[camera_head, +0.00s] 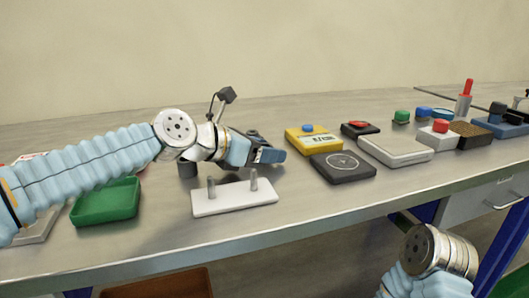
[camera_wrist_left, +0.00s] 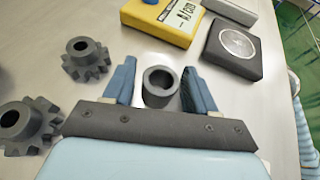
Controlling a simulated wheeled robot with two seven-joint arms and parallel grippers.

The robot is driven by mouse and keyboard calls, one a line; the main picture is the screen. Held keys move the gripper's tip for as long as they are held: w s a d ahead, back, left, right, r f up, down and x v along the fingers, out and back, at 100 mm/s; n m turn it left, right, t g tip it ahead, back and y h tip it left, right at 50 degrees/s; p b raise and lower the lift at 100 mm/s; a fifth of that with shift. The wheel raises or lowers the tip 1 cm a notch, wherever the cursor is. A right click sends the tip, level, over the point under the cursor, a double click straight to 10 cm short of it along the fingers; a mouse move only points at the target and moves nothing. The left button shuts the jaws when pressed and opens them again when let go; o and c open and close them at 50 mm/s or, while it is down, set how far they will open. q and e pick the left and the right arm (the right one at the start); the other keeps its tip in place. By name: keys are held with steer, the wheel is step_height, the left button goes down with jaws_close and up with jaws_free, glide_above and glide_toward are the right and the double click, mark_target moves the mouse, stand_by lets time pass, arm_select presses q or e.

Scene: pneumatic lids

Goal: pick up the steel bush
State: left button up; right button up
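The steel bush (camera_wrist_left: 160,87) is a short grey ring with a round hole, standing upright on the table. In the left wrist view it lies between the two blue fingers of my left gripper (camera_wrist_left: 159,86). The fingers are open, with a narrow gap on each side of the bush; I cannot tell how far down they reach. In the head view my left gripper (camera_head: 264,153) is low over the table behind the white two-pin plate (camera_head: 235,200), and the bush is hidden there. My right gripper is out of view; only part of my right arm shows.
Two dark gears (camera_wrist_left: 86,58) (camera_wrist_left: 28,125) lie left of the bush in the wrist view. A yellow meter (camera_head: 313,138) and a black pad with a circle (camera_head: 343,168) stand to the right. A green tray (camera_head: 106,203) is at the left. The table's front edge is near.

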arm_select(q)
steer(key=c, duration=0.9)
